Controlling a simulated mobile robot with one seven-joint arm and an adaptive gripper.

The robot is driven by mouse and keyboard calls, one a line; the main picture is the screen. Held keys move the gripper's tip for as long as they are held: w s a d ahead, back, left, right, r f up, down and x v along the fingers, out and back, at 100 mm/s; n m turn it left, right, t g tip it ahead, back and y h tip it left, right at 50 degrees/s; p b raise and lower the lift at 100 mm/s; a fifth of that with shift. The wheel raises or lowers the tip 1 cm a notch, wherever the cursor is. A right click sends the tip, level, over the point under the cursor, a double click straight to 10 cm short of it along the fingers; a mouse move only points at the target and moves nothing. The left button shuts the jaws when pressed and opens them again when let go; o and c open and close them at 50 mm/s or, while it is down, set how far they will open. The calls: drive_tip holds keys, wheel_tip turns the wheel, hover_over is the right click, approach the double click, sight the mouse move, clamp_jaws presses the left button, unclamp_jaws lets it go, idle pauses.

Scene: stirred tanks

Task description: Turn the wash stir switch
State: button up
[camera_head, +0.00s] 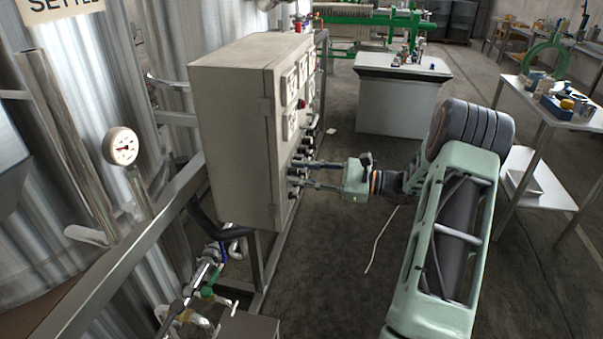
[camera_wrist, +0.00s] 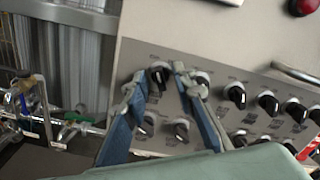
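A grey control panel (camera_wrist: 225,65) carries several black rotary switches with white marks; it is the front of a beige cabinet (camera_head: 232,130) in the head view. The labels are too blurred to tell which is the wash stir switch. My gripper (camera_wrist: 158,82) is open, its fingers on either side of the upper-left switch (camera_wrist: 159,74), with small gaps showing beside it. Whether the fingertips touch the panel I cannot tell. In the head view my gripper (camera_head: 298,174) reaches the cabinet's front from the right, and the switch between its fingers is hard to make out.
A metal handle (camera_wrist: 296,73) and a red button (camera_wrist: 304,6) lie to the right. A pressure gauge (camera_head: 121,146) stands left of the cabinet.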

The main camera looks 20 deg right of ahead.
clamp_jaws()
drive_tip(key=shift+r+m+p, duration=0.1)
drive_tip(key=shift+m+p, duration=0.3)
drive_tip(key=shift+p, duration=0.1)
drive_tip(key=shift+m+p, duration=3.9)
drive_tip(key=shift+m, duration=1.6)
drive_tip(key=shift+o, duration=0.4)
unclamp_jaws()
